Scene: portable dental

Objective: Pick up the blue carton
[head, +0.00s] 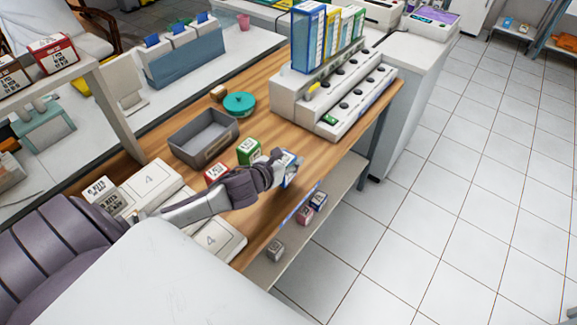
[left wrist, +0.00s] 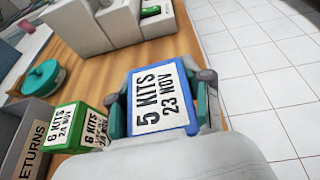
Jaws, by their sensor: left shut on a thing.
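The blue carton (left wrist: 162,98) has a white label reading "5 KITS 23 NOV" and fills the middle of the left wrist view. My left gripper (left wrist: 164,104) is shut on it, with a finger on each side. In the head view the blue carton (head: 291,170) shows partly at the end of my left gripper (head: 284,167), near the table's right edge. The gripper hides much of it there. I cannot tell whether it touches the tabletop. My right gripper is not in view.
A green carton (head: 249,151) and a red carton (head: 215,172) stand beside my arm. A grey bin (head: 188,155) marked "RETURNS" and a teal round container (head: 239,104) lie beyond. A white rack (head: 335,98) occupies the table's far end. Small cartons sit on the lower shelf (head: 262,268).

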